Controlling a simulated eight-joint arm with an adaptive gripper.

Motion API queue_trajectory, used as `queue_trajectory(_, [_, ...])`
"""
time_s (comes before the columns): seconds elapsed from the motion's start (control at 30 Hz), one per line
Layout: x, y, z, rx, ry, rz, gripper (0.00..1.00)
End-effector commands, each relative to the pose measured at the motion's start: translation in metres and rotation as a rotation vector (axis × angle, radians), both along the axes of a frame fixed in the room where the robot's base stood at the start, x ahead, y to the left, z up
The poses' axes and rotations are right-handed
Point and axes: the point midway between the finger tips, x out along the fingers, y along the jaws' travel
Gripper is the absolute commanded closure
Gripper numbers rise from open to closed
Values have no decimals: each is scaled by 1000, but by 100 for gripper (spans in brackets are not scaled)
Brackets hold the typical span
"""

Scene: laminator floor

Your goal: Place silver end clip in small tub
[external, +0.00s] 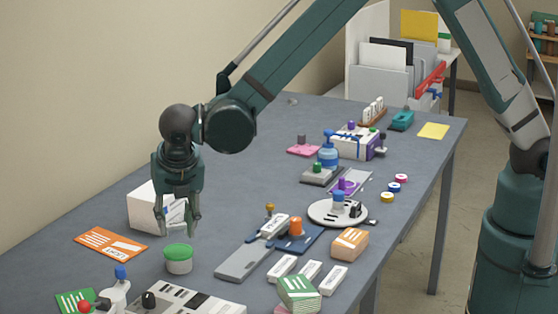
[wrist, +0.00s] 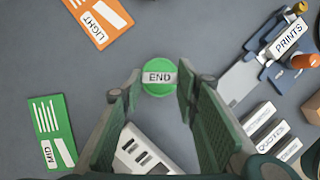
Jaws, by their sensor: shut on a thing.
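The silver end clip (wrist: 158,77), a small pale plate marked END, is between my fingertips. The small tub (external: 178,260) is white with a green top and stands on the table below my gripper (external: 180,228). In the wrist view the tub's green top (wrist: 158,91) shows around and beneath the clip. My gripper (wrist: 158,80) is shut on the clip, pointing down, with a gap to the tub in the external view. The clip is hard to make out there. I cannot tell whether the green top is a lid or the inside.
A white box (external: 147,207) stands behind my gripper. An orange LIGHT card (external: 110,243) lies to the left, and a green MID card (wrist: 46,130) nearby. A grey slotted block (wrist: 138,152) is near the tub. A grey rail with a PRINTS block (wrist: 287,37) lies to the right.

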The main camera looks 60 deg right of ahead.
Motion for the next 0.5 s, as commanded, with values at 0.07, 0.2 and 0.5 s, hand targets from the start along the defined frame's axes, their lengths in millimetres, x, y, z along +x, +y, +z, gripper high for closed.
queue_trajectory(0.07, [0,0,-1,0,0,0,75])
queue_trajectory(0.2, [0,0,-8,0,0,0,75])
queue_trajectory(0.5, [0,0,-35,0,0,0,75])
